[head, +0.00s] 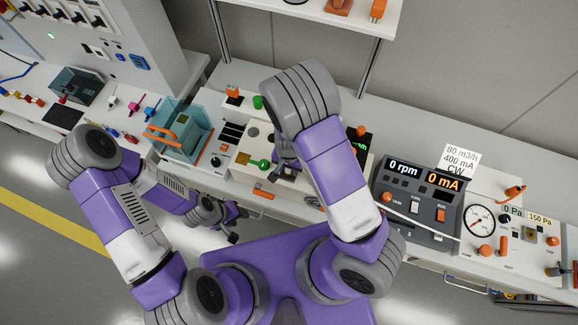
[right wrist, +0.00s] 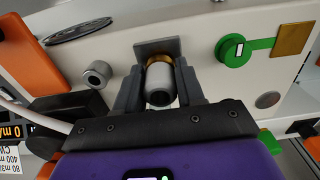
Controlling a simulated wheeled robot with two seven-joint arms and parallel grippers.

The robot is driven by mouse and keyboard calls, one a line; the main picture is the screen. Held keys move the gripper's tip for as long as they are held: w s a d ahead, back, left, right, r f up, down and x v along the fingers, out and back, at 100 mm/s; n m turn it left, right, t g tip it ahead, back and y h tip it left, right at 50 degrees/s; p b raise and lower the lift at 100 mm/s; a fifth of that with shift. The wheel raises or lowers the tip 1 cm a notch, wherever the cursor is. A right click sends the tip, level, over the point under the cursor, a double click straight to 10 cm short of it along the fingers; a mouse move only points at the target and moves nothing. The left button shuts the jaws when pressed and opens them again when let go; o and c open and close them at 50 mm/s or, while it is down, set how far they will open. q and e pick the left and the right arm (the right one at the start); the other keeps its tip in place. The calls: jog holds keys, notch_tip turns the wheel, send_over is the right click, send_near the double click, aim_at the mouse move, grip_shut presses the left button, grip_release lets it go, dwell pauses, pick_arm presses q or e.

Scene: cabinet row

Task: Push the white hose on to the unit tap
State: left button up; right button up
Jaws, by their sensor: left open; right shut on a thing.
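My right gripper (right wrist: 160,76) is shut on a short grey cylindrical end piece (right wrist: 160,97) in the right wrist view. I take this for the end of the white hose (right wrist: 32,116), which comes in from the left and passes behind the gripper body. A brass ring (right wrist: 158,62) sits just beyond the grey piece, in front of a grey plate (right wrist: 156,46); this looks like the unit tap. I cannot tell whether the hose is seated on it. In the head view the right gripper (head: 287,168) is mostly hidden by its arm. My left gripper (head: 228,228) is open and empty, below the bench front.
A green lever (right wrist: 236,50) and a grey knob (right wrist: 98,74) are near the right gripper. The console (head: 418,200) stands right, with the hose crossing its front. A teal clear box (head: 184,130) stands left. Floor in front is clear.

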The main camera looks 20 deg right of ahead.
jog(key=shift+f, duration=0.4)
jog(key=o, duration=1.1)
notch_tip(320, 180, up, 8)
jog(key=shift+f+p, duration=0.2)
jog(key=shift+p, duration=0.4)
